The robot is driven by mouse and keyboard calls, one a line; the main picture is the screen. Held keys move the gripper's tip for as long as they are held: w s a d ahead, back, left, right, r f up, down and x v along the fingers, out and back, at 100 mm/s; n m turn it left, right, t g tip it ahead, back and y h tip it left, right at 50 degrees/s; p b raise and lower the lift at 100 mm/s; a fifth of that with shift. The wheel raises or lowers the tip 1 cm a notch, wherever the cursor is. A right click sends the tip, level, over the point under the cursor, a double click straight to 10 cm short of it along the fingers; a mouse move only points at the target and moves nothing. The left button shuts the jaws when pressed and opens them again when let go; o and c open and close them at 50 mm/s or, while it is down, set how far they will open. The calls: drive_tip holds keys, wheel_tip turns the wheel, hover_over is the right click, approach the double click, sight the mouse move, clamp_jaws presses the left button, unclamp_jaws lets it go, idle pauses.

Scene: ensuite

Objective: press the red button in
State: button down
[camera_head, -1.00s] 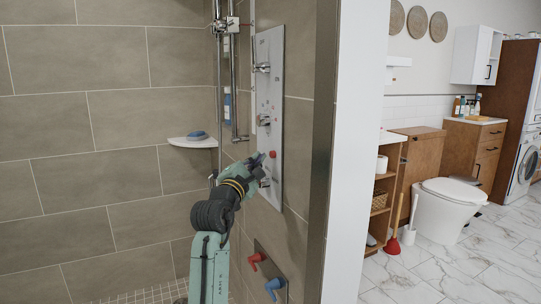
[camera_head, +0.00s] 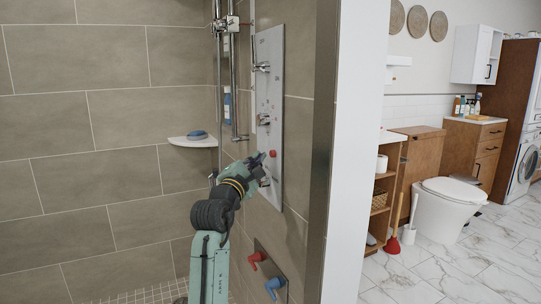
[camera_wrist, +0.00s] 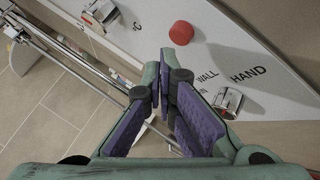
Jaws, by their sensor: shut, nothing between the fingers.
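The red button (camera_head: 273,154) is a small round knob on the grey shower panel (camera_head: 270,90). It also shows in the wrist view (camera_wrist: 181,33), standing out from the panel above the fingertips. My gripper (camera_head: 258,158) is shut and empty, just left of the button in the head view. In the wrist view its purple-padded fingers (camera_wrist: 165,60) point toward the panel, with the tips just below and left of the button. A small gap shows between tips and button in the picture; whether they touch the panel I cannot tell.
A shower rail (camera_head: 233,80) stands left of the panel. Red (camera_head: 255,260) and blue (camera_head: 274,287) levers are below.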

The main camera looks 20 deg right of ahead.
drive_tip(key=shift+d+r, duration=0.1)
drive_tip(key=shift+d+p, duration=0.3)
drive_tip(key=shift+p, duration=0.2)
drive_tip(key=shift+d+p, duration=0.35)
drive_tip(key=shift+d, duration=0.1)
idle(0.5)
drive_tip(key=shift+a, duration=0.1)
drive_tip(key=shift+a, duration=0.8)
drive_tip(key=a, duration=0.5)
drive_tip(key=shift+s+p, duration=0.1)
drive_tip(key=shift+p, duration=0.3)
